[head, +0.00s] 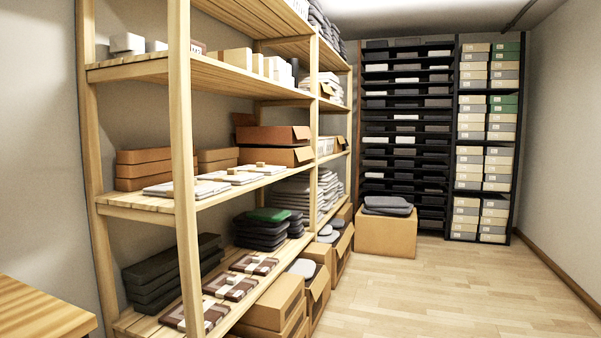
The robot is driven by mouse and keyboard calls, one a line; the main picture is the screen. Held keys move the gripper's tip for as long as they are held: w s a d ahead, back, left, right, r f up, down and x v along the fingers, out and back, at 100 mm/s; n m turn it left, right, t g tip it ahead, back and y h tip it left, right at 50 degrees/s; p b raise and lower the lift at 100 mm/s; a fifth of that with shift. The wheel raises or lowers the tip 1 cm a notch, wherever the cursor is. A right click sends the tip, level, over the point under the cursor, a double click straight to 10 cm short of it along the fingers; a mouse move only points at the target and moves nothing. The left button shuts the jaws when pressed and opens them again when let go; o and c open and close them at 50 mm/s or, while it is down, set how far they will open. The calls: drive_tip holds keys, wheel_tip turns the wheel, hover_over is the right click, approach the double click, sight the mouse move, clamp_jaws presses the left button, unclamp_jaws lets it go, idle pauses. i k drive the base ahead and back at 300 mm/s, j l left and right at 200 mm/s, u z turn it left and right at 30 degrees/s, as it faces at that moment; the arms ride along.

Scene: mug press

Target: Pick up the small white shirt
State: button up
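Several flat, folded white items lie on the middle shelf of the wooden rack: a folded white item (172,189) at the near end, and another flat white item (229,177) farther along with a small tan piece on it. More white folded cloth (328,88) sits higher up at the far end. I cannot tell which of these is the small white shirt. My gripper is not in view.
The wooden rack (187,150) fills the left, with brown boxes and dark folded stacks on it. Cardboard boxes (272,300) stand along its foot. A wooden tabletop (38,312) is at lower left. The wooden floor (450,300) to the right is clear.

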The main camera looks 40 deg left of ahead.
sight(260, 167)
drive_tip(key=u, duration=1.95)
drive_tip(key=i+l+u, duration=0.75)
drive_tip(key=l, duration=0.3)
